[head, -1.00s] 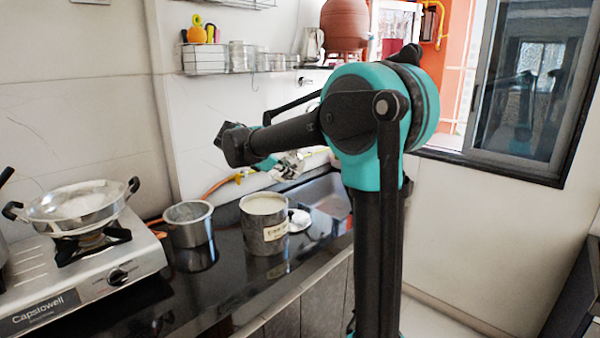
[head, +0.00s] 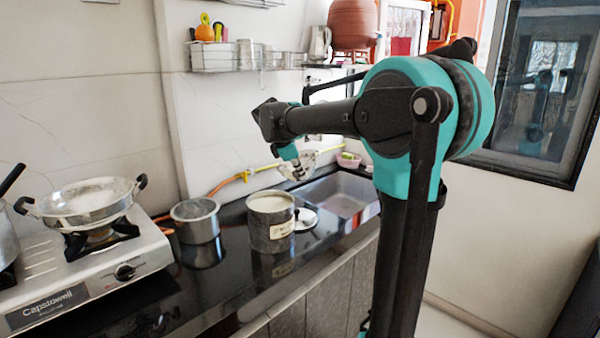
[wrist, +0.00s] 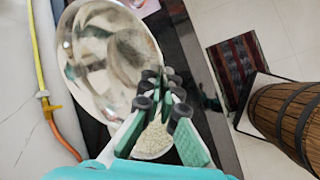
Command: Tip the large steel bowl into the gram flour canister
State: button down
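The large steel bowl (wrist: 85,60) fills the upper left of the wrist view, tilted, with whitish residue inside. My gripper (wrist: 160,88) has its fingers closed at the bowl's near rim. In the head view the bowl (head: 299,167) hangs tilted below my gripper (head: 290,158), beyond the canister and partly hidden by the gripper. The gram flour canister (head: 272,235) stands upright and open on the black counter, pale flour near its top. A pale grainy patch (wrist: 153,141) shows between my fingers in the wrist view; I cannot tell whether it lies in the canister.
A white lid (head: 306,219) lies beside the canister, and a steel pot (head: 196,222) stands left of it. The stove (head: 100,268) carries a wide pan (head: 88,208). The sink (head: 345,195) is at the right. A rack (head: 212,57) hangs above.

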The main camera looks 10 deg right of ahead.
jog(key=shift+a, duration=0.15)
jog(key=shift+d+y, duration=0.25)
jog(key=shift+y, duration=0.15)
jog(key=shift+m+y, duration=0.3)
jog(key=shift+y, duration=0.5)
jog(key=shift+r+y, duration=1)
jog(key=shift+r, duration=1.45)
